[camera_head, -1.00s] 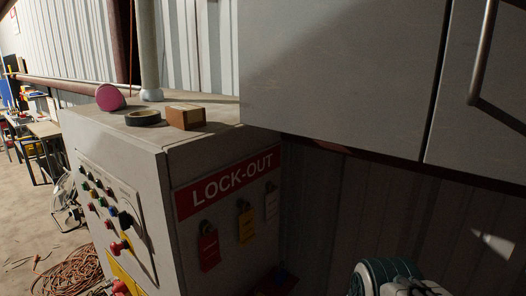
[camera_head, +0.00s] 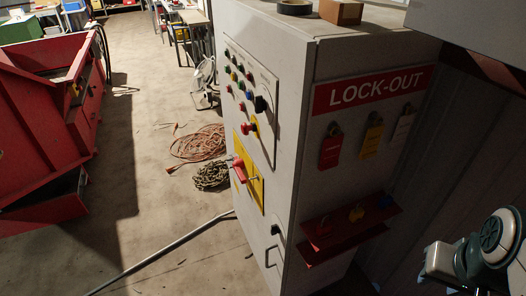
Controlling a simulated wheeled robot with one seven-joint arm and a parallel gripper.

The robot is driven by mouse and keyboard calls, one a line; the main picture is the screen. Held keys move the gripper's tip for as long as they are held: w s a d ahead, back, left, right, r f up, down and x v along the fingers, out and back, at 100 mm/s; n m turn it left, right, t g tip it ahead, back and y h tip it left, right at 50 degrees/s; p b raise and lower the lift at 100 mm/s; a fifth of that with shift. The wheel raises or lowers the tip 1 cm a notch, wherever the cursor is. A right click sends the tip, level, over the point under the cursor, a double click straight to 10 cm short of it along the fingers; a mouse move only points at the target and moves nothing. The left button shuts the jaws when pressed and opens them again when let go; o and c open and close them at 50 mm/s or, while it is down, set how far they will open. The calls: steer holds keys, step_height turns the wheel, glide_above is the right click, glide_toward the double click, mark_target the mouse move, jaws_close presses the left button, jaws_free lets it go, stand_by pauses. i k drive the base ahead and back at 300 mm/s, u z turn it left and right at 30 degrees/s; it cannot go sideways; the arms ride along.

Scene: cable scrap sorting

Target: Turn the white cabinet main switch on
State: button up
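The white cabinet (camera_head: 275,60) stands in the middle of the view, with its control face turned to the left. A red rotary handle (camera_head: 237,168) sits on a yellow plate (camera_head: 256,188) low on that face and looks like the main switch. Its on or off position cannot be read from here. Above it is a panel with several coloured buttons and a red knob (camera_head: 247,128) on a yellow backing. Part of my arm shows at the lower right, to the right of the cabinet and away from the switch. My gripper's fingers are not visible.
A red lock-out sign (camera_head: 374,88), hanging tags and a red shelf (camera_head: 345,232) are on the cabinet's right side. Coiled orange cable (camera_head: 198,145), dark chain (camera_head: 211,177) and a long bar (camera_head: 165,250) lie on otherwise open floor.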

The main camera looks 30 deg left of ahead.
mark_target(238, 165)
steer(key=u, duration=1.5)
steer(key=k, duration=0.6)
steer(key=u, duration=0.65)
steer(key=i, duration=1.25)
steer(key=z, duration=0.65)
steer(key=i, duration=0.45)
steer(key=z, duration=0.4)
